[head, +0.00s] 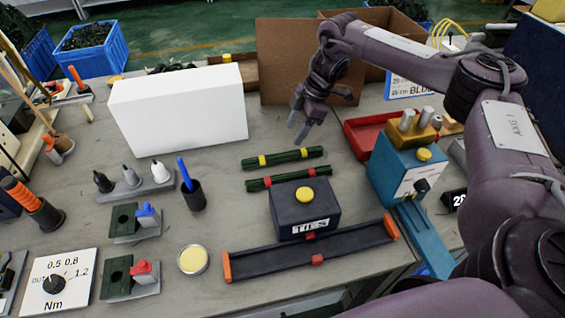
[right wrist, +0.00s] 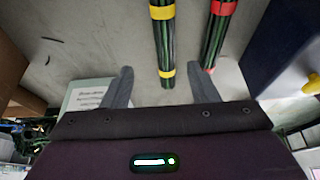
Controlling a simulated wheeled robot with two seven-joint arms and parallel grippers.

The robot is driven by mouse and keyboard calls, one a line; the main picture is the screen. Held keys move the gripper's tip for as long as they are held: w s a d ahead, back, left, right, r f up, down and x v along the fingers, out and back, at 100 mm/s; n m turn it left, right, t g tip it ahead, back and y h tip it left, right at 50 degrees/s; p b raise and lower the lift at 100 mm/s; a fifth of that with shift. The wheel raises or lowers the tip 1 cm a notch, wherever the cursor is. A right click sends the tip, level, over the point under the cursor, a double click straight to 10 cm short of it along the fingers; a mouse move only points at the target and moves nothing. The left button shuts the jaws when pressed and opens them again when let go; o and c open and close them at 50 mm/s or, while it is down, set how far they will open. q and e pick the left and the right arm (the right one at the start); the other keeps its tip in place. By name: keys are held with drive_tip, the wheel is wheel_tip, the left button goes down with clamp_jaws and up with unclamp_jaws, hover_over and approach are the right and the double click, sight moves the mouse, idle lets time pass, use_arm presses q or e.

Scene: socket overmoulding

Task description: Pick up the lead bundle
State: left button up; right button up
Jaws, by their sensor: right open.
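Two dark green lead bundles lie side by side on the bench. One has yellow bands (head: 284,157) and the other has red bands (head: 290,177). My right gripper (head: 301,128) is open and empty, beyond the bundles in the head view. In the right wrist view, the yellow-banded bundle (right wrist: 163,42) runs up the picture between the two fingertips (right wrist: 163,82). The red-banded bundle (right wrist: 217,38) lies just right of the right finger there. Contact between fingers and bundle is not visible. My left gripper is not in view.
A dark blue TIES box (head: 304,208) stands close in front of the bundles, with a long black tray (head: 270,262) before it. A white block (head: 180,108) stands left, a red bin (head: 362,130) and teal device (head: 395,172) right. A cardboard box (head: 285,60) stands behind.

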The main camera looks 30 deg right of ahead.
sight(285, 153)
drive_tip(key=shift+x, duration=0.85)
drive_tip(key=x, duration=0.3)
drive_tip(key=p+x, duration=0.1)
drive_tip(key=x, duration=0.1)
drive_tip(key=shift+s+a+f, duration=0.15)
drive_tip(key=shift+s+f, duration=0.1)
drive_tip(key=shift+s, duration=0.15)
drive_tip(key=shift+w+a+f, duration=0.1)
drive_tip(key=shift+f, duration=0.25)
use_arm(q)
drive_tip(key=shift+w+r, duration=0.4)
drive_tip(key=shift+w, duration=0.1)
use_arm(e)
drive_tip(key=shift+c, duration=0.2)
drive_tip(key=c, duration=1.1)
drive_tip(key=shift+r, duration=0.15)
